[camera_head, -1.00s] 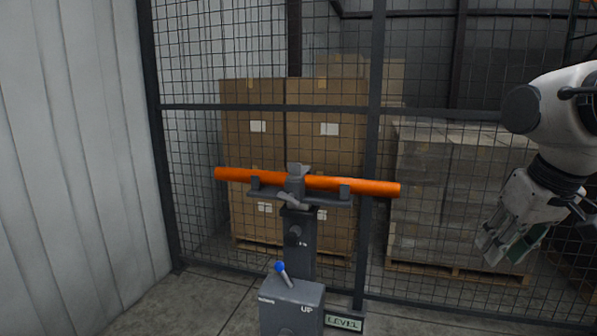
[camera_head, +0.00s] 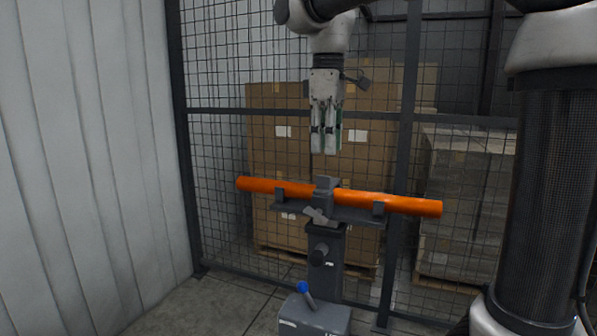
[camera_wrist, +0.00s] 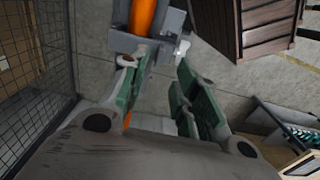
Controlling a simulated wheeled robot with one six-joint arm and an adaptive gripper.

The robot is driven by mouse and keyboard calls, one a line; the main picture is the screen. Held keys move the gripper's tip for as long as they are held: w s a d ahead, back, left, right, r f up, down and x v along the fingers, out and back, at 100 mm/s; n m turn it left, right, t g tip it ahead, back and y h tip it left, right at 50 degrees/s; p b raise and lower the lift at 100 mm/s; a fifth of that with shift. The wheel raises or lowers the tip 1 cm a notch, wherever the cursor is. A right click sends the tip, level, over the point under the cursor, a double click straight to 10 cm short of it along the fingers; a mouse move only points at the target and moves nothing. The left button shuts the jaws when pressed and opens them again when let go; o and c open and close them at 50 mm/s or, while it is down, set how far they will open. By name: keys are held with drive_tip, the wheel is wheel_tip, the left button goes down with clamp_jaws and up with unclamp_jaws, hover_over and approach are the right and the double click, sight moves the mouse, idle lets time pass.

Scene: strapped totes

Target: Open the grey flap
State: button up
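The grey flap (camera_head: 324,187) sits over the middle of an orange pipe (camera_head: 405,205). The pipe lies across a dark grey cradle on a post. A small grey handle (camera_head: 315,215) sticks out below the flap. My gripper (camera_head: 324,152) points down just above the flap and does not touch it. In the wrist view, the green-padded fingers of my gripper (camera_wrist: 160,88) are apart with nothing between them. The pipe (camera_wrist: 142,14) and grey clamp parts (camera_wrist: 122,40) show at the top of that view, partly behind the left finger.
A grey box (camera_head: 315,318) with a blue-knobbed lever (camera_head: 303,288) stands at the post's foot. A wire mesh fence (camera_head: 225,150) stands behind, with stacked cartons (camera_head: 270,150) beyond it. A pale corrugated wall (camera_head: 90,170) is at the left. A brown slatted crate (camera_wrist: 265,20) shows in the wrist view.

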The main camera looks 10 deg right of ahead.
sight(323, 176)
drive_tip(key=shift+w+a+f, duration=0.15)
drive_tip(key=shift+a+f, duration=0.05)
drive_tip(key=shift+f, duration=0.1)
wheel_tip(323, 176, down, 7)
clamp_jaws()
